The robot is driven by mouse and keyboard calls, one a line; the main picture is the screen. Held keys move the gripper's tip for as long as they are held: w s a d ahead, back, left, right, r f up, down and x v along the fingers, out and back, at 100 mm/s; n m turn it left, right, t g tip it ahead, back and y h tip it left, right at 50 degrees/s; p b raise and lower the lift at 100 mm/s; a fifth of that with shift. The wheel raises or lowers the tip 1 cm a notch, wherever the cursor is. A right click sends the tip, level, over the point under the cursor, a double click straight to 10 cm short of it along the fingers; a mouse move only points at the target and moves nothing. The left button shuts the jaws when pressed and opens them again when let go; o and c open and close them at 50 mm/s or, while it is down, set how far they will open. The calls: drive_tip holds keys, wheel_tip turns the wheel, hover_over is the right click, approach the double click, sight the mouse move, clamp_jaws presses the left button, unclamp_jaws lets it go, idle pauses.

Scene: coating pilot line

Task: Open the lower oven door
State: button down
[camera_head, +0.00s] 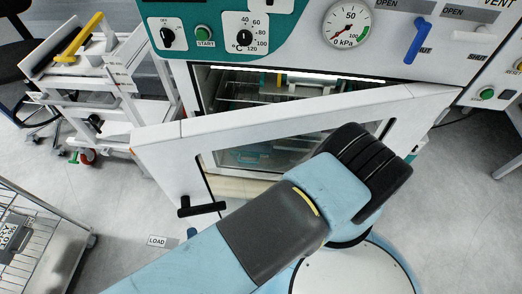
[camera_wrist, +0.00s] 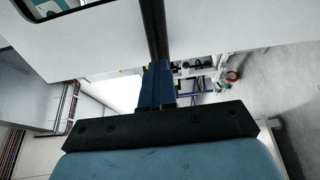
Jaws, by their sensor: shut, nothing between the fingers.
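The lower oven door (camera_head: 165,150) is a white panel with a window, standing partly open in the head view. Its left end is swung out from the oven (camera_head: 195,90) and its right end is near the oven front. A black handle (camera_head: 200,208) sticks out from its lower left part. In the wrist view, my gripper (camera_wrist: 158,68) is shut, with blue fingers together and nothing seen held. A dark bar (camera_wrist: 152,30) runs upward from the fingertips across a white panel; I cannot tell whether they touch.
The control panel (camera_head: 300,15) with knobs, gauge and a blue lever (camera_head: 418,40) is above the door. A white cart (camera_head: 100,75) stands at the left, a wire rack trolley (camera_head: 45,240) at the lower left. Grey floor is clear between the trolley and door.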

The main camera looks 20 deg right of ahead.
drive_tip(key=shift+s+d, duration=0.1)
drive_tip(key=shift+s, duration=0.9)
drive_tip(key=c, duration=1.4)
unclamp_jaws()
